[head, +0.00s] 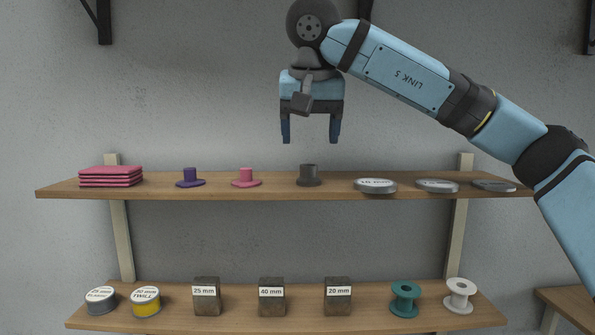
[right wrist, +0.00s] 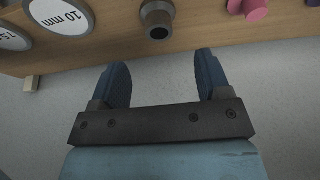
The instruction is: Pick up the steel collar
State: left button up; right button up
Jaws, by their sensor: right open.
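The steel collar (head: 309,176), a dark grey flanged ring, stands on the upper shelf (head: 230,188) between the pink flanged piece and the grey discs. In the right wrist view the collar (right wrist: 157,19) shows its round bore, beyond the fingertips. My right gripper (head: 311,140) is open and empty, fingers pointing down, above the collar and apart from it. Its two blue fingers also show in the right wrist view (right wrist: 162,75). My left gripper is not in view.
On the upper shelf, a purple flanged piece (head: 190,178) and a pink flanged piece (head: 246,178) stand left of the collar, and a grey disc (head: 375,186) lies to its right. Pink folded stack (head: 110,177) lies far left. The lower shelf (head: 180,323) holds tins, blocks and spools.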

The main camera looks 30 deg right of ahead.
aim_at(309, 165)
jog(key=shift+w+d+f, duration=0.1)
jog(key=shift+f, duration=0.75)
jog(key=x, duration=0.2)
jog(key=p+x, duration=0.1)
jog(key=x, duration=0.1)
jog(key=shift+f, duration=0.7)
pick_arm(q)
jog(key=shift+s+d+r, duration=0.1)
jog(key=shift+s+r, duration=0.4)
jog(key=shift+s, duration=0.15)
pick_arm(e)
jog(key=shift+c, duration=0.4)
jog(key=c, duration=1)
